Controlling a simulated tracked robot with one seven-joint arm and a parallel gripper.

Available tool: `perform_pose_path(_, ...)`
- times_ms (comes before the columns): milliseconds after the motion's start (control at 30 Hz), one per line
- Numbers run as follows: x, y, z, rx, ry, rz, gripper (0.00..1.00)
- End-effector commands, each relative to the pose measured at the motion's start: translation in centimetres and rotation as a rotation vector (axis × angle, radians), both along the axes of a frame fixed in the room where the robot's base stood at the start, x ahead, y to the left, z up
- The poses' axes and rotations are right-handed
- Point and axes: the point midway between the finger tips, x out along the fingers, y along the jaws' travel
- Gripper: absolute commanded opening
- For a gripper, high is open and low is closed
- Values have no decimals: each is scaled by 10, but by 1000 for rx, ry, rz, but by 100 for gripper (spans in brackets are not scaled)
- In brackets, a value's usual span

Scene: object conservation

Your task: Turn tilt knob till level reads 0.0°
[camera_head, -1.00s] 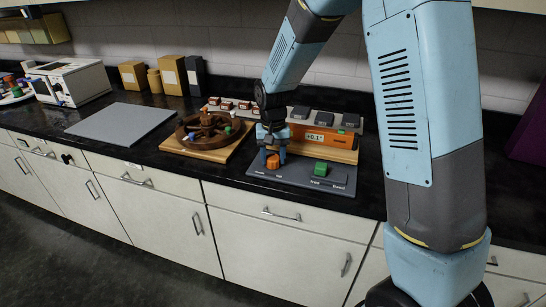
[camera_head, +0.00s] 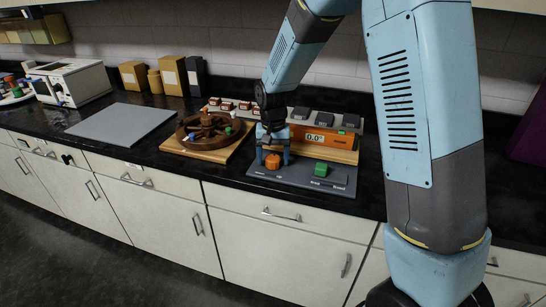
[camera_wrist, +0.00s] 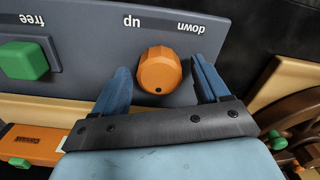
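The orange tilt knob (camera_head: 273,162) stands on the grey control panel (camera_head: 333,188), and it also shows in the wrist view (camera_wrist: 159,72). The labels "up" and "down" are beside it. My gripper (camera_head: 272,153) is open above the knob. In the wrist view its blue fingers (camera_wrist: 162,82) lie on either side of the knob, with gaps between. The orange level (camera_head: 341,145) behind the panel has a white display (camera_head: 314,138) that appears to read 0.0°. A green block-shaped control (camera_head: 320,170) sits on the panel; in the wrist view it is near the label "free".
A brown wooden wheel (camera_head: 207,133) on a board stands left of the panel. Dark grey weights (camera_head: 324,118) stand in a row behind the level. A flat grey plate (camera_head: 122,123) lies further left. The black countertop is bare between plate and wheel.

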Motion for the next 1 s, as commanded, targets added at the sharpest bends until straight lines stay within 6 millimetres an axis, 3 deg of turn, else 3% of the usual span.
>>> perform_pose_path(367, -1, 0, 8, 0, 2, 0, 75)
perform_pose_path(1000, 0, 0, 119, 0, 0, 0, 75)
